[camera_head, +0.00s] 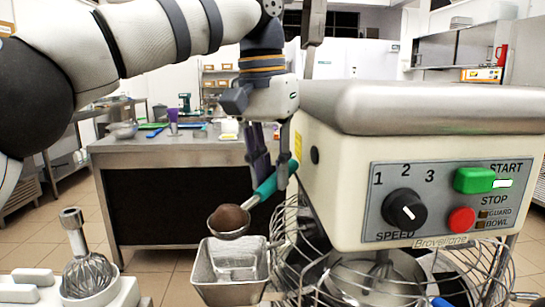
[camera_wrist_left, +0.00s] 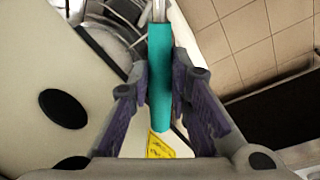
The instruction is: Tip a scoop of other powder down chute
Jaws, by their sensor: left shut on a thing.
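My left gripper (camera_head: 272,168) is shut on the teal handle of a scoop (camera_head: 268,186). The teal handle also shows between the fingers in the left wrist view (camera_wrist_left: 160,75). The scoop's round metal bowl holds a mound of brown powder (camera_head: 229,217). The bowl hangs just above a metal chute (camera_head: 231,272), an open rectangular hopper at the mixer's bowl guard. The scoop bowl looks roughly level. My right gripper is not in view.
A large cream mixer (camera_head: 420,190) with a speed knob, a green start button and a red stop button fills the right side. A wire guard (camera_head: 330,262) surrounds its bowl. A whisk attachment (camera_head: 88,268) stands at the lower left. A steel table (camera_head: 170,146) with utensils stands behind.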

